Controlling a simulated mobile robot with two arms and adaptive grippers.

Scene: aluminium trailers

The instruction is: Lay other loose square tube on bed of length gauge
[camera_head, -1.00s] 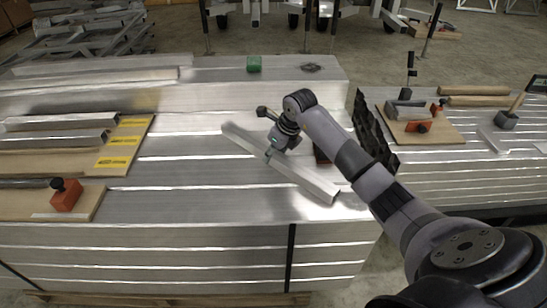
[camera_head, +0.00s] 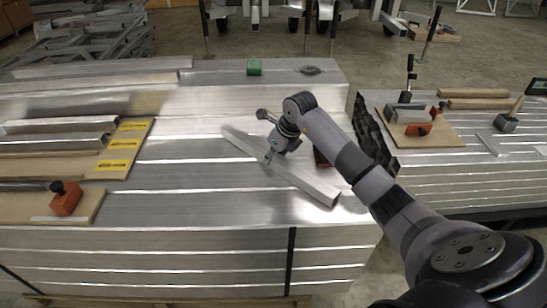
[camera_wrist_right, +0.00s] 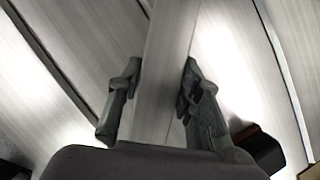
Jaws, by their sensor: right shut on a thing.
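A long bright square tube (camera_head: 305,181) lies diagonally across the metal-topped stack. My right gripper (camera_head: 271,156) is over its middle. In the right wrist view the gripper's fingers (camera_wrist_right: 157,100) are shut on the tube (camera_wrist_right: 168,45), one finger on each side. I cannot tell whether the tube is lifted off the stack. Two other square tubes (camera_head: 55,146) lie on a wooden board with yellow labels (camera_head: 118,146) at the left. A wooden board (camera_head: 95,203) with an orange block and black knob (camera_head: 66,198), at the front left, may be the length gauge. My left gripper is not in view.
A green block (camera_head: 254,67) and a dark flat piece (camera_head: 311,70) sit at the back of the stack. A second stack at right holds a clamp board (camera_head: 440,137) and a mallet (camera_head: 507,121).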

